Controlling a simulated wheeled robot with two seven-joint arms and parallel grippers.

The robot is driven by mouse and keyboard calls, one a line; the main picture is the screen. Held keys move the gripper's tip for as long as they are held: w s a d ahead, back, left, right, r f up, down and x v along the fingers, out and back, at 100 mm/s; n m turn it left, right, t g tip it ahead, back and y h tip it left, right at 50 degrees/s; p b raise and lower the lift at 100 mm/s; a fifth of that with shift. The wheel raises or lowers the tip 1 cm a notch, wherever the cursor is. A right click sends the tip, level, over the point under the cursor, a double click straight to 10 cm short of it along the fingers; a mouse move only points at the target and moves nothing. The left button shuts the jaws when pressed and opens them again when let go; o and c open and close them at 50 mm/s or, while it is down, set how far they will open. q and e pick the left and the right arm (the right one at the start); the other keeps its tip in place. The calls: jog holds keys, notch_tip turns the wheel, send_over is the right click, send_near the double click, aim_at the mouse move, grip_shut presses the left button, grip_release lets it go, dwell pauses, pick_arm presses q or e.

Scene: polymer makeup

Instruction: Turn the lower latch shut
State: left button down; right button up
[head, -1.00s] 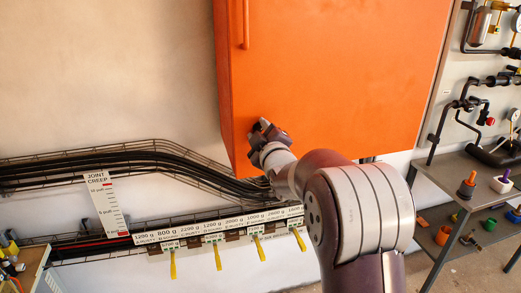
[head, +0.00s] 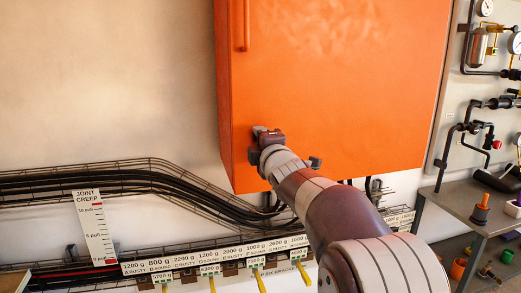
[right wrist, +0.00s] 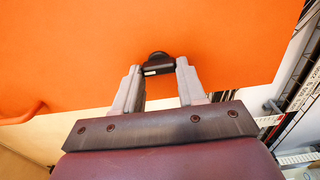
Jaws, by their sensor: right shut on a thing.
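The lower latch (right wrist: 158,66) is a small black knob on the orange cabinet door. In the head view my right gripper (head: 266,134) is at the lower left part of the door, and my own gripper and wrist hide the latch there. My left gripper is in neither current view.
The orange cabinet (head: 340,80) fills the upper middle, with a vertical orange handle (head: 246,25). Cables in a wire tray (head: 120,175) run below left, above a row of labelled yellow-handled tools (head: 261,282). A grey shelf (head: 470,205) and pipework stand at right.

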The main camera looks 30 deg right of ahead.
dwell(0.5)
jog(key=o, duration=1.1)
jog(key=shift+c, duration=0.2)
jog(key=b+v, duration=0.1)
jog(key=v, duration=1.1)
jog(key=shift+s, duration=0.3)
